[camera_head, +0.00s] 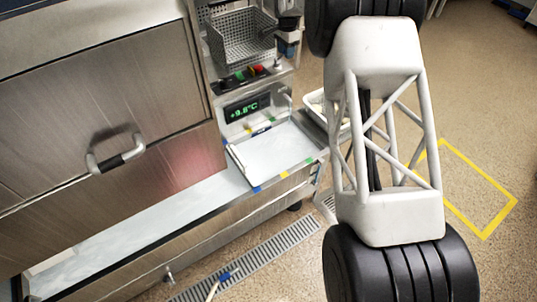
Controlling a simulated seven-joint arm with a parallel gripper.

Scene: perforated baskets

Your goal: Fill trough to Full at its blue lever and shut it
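A shallow metal trough (233,153) with a pale, flat surface inside stands at the right end of the steel machine. Small blue, yellow and green marks sit along its rim. A small dark blue piece (262,130) lies at its back edge; I cannot tell whether it is a lever. Another blue piece (226,275) with a pale tube-like end shows low by the floor drain. I cannot read any Full mark or make out the trough's level. My gripper is out of view; only my white truss arm link and black ribbed joints show at the right.
The steel machine has a large door with a handle (116,157) and a display (247,107) reading +9.6°C. Colored buttons (245,76) and a perforated basket (242,39) are above. A floor drain (265,258) runs in front. A yellow floor outline (500,219) lies at right on open floor.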

